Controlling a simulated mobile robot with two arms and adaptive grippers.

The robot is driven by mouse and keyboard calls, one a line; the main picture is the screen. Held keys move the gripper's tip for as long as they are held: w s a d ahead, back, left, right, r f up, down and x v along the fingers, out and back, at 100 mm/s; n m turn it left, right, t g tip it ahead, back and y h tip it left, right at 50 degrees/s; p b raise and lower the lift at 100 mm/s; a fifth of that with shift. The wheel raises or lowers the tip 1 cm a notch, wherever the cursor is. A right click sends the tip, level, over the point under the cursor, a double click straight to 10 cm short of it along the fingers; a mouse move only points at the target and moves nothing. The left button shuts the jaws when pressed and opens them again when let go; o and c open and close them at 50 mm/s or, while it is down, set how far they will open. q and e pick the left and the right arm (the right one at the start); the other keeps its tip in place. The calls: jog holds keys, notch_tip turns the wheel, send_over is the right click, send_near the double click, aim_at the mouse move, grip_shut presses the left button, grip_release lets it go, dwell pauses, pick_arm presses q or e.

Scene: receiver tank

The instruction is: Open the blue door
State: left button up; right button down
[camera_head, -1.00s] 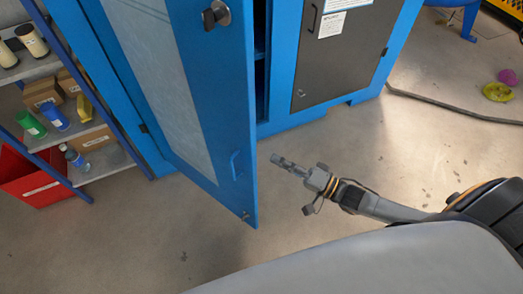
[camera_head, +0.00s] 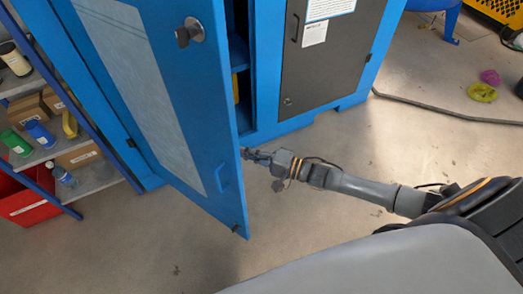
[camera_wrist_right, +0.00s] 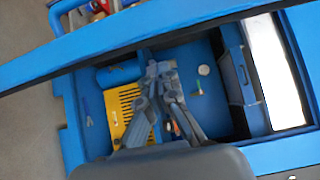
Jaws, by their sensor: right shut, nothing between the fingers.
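The blue door (camera_head: 205,120) stands partly open in the head view, with a pale panel, a lock with a key (camera_head: 190,32) and a blue handle (camera_head: 222,178). A gap to its right shows the cabinet's inside. My right gripper (camera_head: 248,153) is at the door's free edge, its tips partly hidden by the door; I cannot tell if they touch it. In the right wrist view the gripper (camera_wrist_right: 161,68) is shut and empty, with the blue cabinet interior (camera_wrist_right: 200,55) beyond it. My left gripper is not in view.
A dark grey cabinet door (camera_head: 325,60) is shut at the right. A shelf (camera_head: 95,178) with boxes and bottles and a red bin (camera_head: 25,205) stand at the left. A hose (camera_head: 440,112) lies on the floor. The floor in front of the door is clear.

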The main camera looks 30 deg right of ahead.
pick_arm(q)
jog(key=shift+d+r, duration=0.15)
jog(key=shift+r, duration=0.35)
pick_arm(e)
jog(key=shift+s+a, duration=0.8)
jog(key=shift+a, duration=0.3)
pick_arm(q)
jog(key=shift+p, duration=0.3)
